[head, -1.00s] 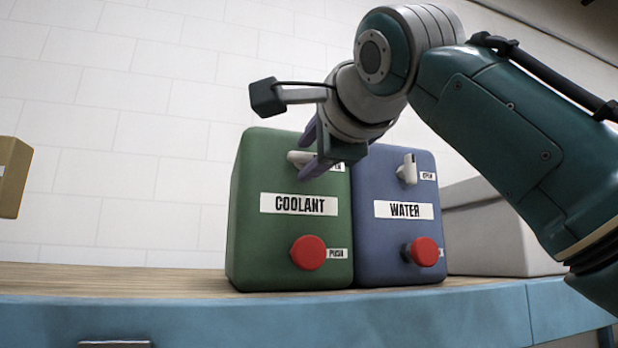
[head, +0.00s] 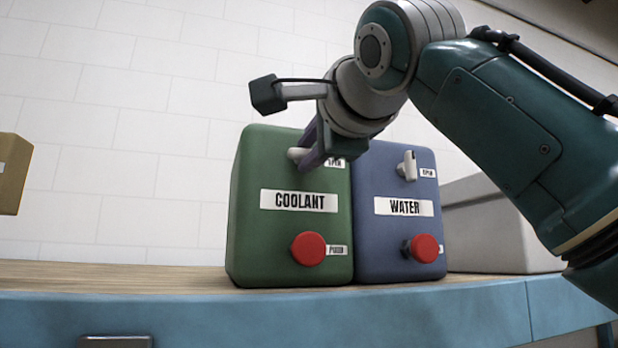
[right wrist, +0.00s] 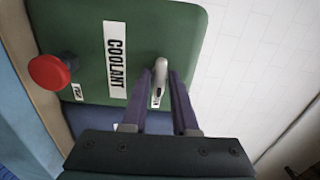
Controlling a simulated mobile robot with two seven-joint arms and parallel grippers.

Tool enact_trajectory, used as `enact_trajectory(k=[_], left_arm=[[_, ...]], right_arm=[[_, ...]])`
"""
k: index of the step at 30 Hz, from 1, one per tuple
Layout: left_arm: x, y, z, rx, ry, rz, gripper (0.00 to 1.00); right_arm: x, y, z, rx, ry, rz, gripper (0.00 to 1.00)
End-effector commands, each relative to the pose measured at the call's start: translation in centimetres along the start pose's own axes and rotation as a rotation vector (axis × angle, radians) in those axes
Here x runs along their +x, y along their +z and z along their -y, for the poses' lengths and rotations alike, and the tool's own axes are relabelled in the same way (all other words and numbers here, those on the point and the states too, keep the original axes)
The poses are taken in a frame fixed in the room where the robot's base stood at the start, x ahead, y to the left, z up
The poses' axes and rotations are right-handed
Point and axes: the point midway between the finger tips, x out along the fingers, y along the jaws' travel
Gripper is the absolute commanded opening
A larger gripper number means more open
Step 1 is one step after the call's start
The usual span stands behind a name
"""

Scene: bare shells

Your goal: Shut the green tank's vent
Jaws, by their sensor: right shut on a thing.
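The green tank (head: 250,220), labelled COOLANT, stands upright on the bench. Its vent lever (head: 294,154) is a pale grey handle near the top, with a small white label beside it. In the head view the lever sticks out to the left, partly hidden by my fingers. My right gripper (head: 309,160) is at the lever, its purple fingers shut on it. In the right wrist view the lever (right wrist: 161,68) lies between the two fingers of my right gripper (right wrist: 163,85). My left gripper is out of view.
A blue WATER tank (head: 385,240) with a similar lever (head: 408,166) stands right beside the green one. Red knobs (head: 308,249) stick out low on both fronts. A grey box (head: 480,220) is at the right, and the bench (head: 120,276) is clear at left.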

Motion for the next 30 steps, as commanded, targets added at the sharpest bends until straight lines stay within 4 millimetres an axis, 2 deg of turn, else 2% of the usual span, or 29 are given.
enact_trajectory(k=[8,30], left_arm=[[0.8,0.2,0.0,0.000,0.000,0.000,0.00],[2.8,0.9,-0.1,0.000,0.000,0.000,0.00]], right_arm=[[0.0,0.1,-0.2,-0.147,0.001,0.002,0.00],[0.0,0.0,-0.2,-0.840,0.002,0.001,0.00]])
